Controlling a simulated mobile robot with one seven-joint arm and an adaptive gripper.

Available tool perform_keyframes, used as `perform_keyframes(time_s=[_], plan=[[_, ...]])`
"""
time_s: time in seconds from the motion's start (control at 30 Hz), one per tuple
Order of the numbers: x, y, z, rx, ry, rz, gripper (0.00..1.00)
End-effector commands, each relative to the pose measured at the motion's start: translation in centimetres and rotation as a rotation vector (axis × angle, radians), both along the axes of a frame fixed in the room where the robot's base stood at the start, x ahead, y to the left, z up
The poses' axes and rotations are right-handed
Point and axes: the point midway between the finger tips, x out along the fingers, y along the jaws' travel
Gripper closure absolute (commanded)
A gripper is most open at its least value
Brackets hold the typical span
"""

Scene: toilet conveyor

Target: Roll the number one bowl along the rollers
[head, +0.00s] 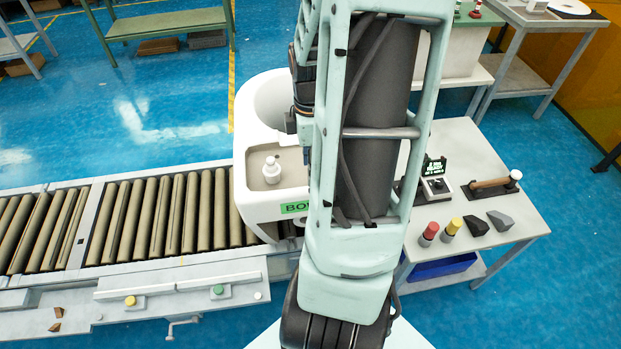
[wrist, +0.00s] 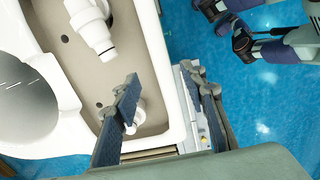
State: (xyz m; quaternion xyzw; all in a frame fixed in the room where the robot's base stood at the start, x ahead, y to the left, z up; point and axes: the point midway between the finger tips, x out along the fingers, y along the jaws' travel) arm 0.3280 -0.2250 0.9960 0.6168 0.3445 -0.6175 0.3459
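The white toilet bowl (head: 258,205) sits upright on the rollers (head: 165,215) at the right part of the conveyor in the head view. Its green label is partly hidden by my arm, so its number is not readable. In the wrist view the bowl (wrist: 154,60) fills the left and middle, with a round opening and a shallow tank recess. My gripper (wrist: 162,79) is open in the wrist view, one finger over the recess and the other outside the bowl's wall. I cannot tell whether either finger touches it. My arm hides most of the gripper in the head view.
Bare rollers stretch left of the bowl. A control rail (head: 180,288) with yellow and green buttons runs along the conveyor's front. A grey table (head: 465,150) at right holds a hammer (head: 492,183), red and yellow cylinders and dark blocks. A white fitting (wrist: 92,30) stands in the recess.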

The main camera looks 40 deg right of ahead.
Motion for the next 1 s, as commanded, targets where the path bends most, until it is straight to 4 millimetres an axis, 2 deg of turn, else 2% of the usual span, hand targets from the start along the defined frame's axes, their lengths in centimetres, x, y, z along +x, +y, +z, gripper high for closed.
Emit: perform_keyframes(time_s=[0.1, 0.2, 0.63, 0.73, 1.0], plan=[[0.0, -0.1, 1.7, -0.002, -0.002, -0.002, 0.61], [0.0, -0.1, 2.5, -0.002, -0.001, 0.0, 0.61], [-0.2, 0.1, 3.0, 0.001, 0.001, -0.001, 0.61], [-1.2, 0.7, 3.5, 0.0, 0.001, -0.001, 0.61], [-5.8, 3.5, 4.6, 0.0, 0.001, -0.001, 0.61]])
